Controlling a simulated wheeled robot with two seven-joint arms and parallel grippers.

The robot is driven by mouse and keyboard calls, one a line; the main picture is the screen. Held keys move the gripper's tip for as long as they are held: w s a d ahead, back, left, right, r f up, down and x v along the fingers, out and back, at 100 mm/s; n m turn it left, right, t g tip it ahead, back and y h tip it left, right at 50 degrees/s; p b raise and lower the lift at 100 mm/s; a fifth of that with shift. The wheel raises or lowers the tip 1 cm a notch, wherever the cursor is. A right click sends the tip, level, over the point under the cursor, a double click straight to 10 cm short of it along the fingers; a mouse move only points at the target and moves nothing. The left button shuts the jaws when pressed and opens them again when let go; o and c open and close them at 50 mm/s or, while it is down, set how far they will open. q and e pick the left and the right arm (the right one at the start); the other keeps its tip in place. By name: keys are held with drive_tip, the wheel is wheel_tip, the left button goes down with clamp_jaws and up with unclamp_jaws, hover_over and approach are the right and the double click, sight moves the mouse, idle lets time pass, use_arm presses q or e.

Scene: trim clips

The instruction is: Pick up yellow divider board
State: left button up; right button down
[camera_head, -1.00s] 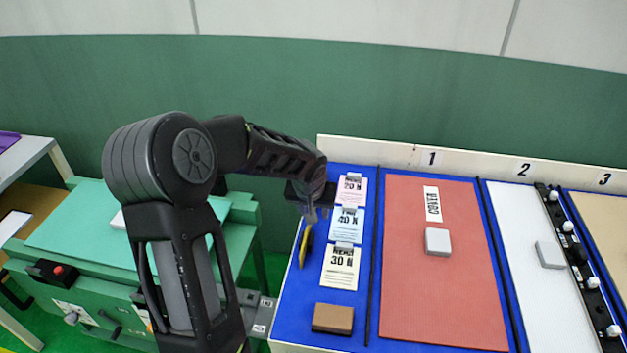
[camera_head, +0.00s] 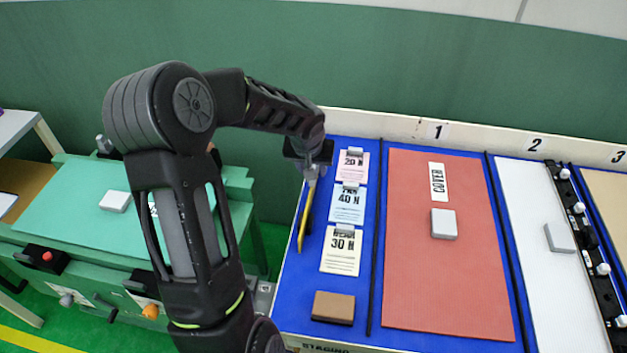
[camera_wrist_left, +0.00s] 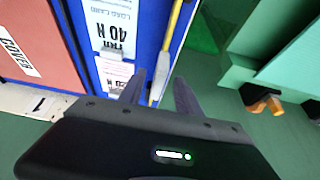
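The yellow divider board (camera_head: 304,222) is a thin strip along the left side of the blue table surface, beside the cards. It also shows in the left wrist view (camera_wrist_left: 173,30), where its grey end comes down between my fingers. My left gripper (camera_head: 312,172) is over the far end of the board in the head view. In the left wrist view my left gripper (camera_wrist_left: 160,82) is open, with one finger on each side of the board's end and visible gaps. Whether a finger touches it I cannot tell. My right gripper is not in view.
A brown block (camera_head: 333,307) lies in front. A red mat (camera_head: 440,280) with a grey block (camera_head: 443,224) is further right. A green bench (camera_head: 70,215) stands at the left, across a gap.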

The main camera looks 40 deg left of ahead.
use_arm(q)
drive_tip(key=shift+w+a+f, duration=0.15)
drive_tip(key=shift+w+f, duration=0.1)
drive_tip(key=shift+f, duration=0.4)
drive_tip(key=shift+p+x, duration=0.6)
drive_tip(key=shift+x, duration=2.05)
clamp_jaws()
